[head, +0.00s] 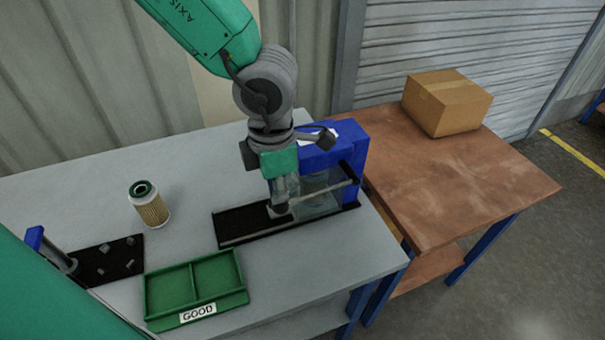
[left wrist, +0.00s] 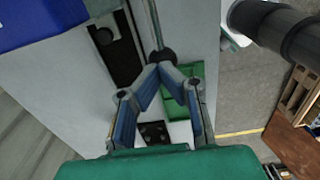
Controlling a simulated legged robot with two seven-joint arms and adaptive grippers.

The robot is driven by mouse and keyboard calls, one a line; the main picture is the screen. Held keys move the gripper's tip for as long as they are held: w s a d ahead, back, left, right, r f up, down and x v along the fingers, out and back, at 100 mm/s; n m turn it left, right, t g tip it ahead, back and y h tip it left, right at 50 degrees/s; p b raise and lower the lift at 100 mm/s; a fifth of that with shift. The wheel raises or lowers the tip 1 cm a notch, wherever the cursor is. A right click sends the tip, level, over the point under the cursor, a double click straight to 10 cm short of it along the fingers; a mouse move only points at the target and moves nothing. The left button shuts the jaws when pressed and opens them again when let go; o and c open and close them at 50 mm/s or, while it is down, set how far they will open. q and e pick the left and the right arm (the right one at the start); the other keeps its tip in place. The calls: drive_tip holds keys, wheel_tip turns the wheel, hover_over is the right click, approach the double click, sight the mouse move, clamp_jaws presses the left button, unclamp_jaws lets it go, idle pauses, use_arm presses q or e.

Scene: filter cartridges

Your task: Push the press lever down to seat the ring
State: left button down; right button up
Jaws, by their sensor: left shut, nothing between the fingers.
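The press has a blue body (head: 350,150) and a long black base (head: 238,224) on the grey table. Its lever is a thin metal rod (head: 325,193) running from the press to a dark knob. The rod (left wrist: 152,25) and the round black knob (left wrist: 161,56) also show in the left wrist view. My left gripper (head: 282,208) is shut and empty, with its fingertips (left wrist: 158,68) at the knob. I cannot tell whether they touch it. The press's inside is partly hidden by my gripper and the lever; I cannot make out the ring.
A yellowish filter cartridge (head: 151,208) stands upright left of the press. A green tray marked GOOD (head: 196,310) and a black plate with small pegs (head: 118,257) lie in front. A cardboard box (head: 440,105) sits on the brown table (head: 420,200) at right.

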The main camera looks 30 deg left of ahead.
use_arm(q)
drive_tip(key=shift+d, duration=0.75)
drive_tip(key=shift+a+f, duration=0.35)
drive_tip(key=shift+a, duration=0.2)
drive_tip(key=shift+a+f, duration=0.3)
drive_tip(key=shift+a, duration=0.2)
drive_tip(key=shift+d+r, duration=0.15)
drive_tip(key=shift+d, duration=0.55)
drive_tip(key=shift+r, duration=0.1)
drive_tip(key=shift+d+r+p, duration=0.1)
drive_tip(key=shift+r+p, duration=0.2)
drive_tip(key=r+p, duration=0.1)
drive_tip(key=a+r+p, duration=0.1)
drive_tip(key=r+p, duration=0.3)
drive_tip(key=p, duration=0.1)
drive_tip(key=shift+d+r, duration=0.2)
drive_tip(key=shift+d, duration=0.1)
drive_tip(key=shift+r+p, duration=0.35)
drive_tip(key=shift+r, duration=0.25)
drive_tip(key=shift+r+p, duration=0.3)
drive_tip(key=shift+r, duration=1.9)
use_arm(e)
wheel_tip(320, 180, up, 8)
drive_tip(key=d, duration=0.1)
drive_tip(key=shift+d+f, duration=0.2)
drive_tip(key=shift+f, duration=0.05)
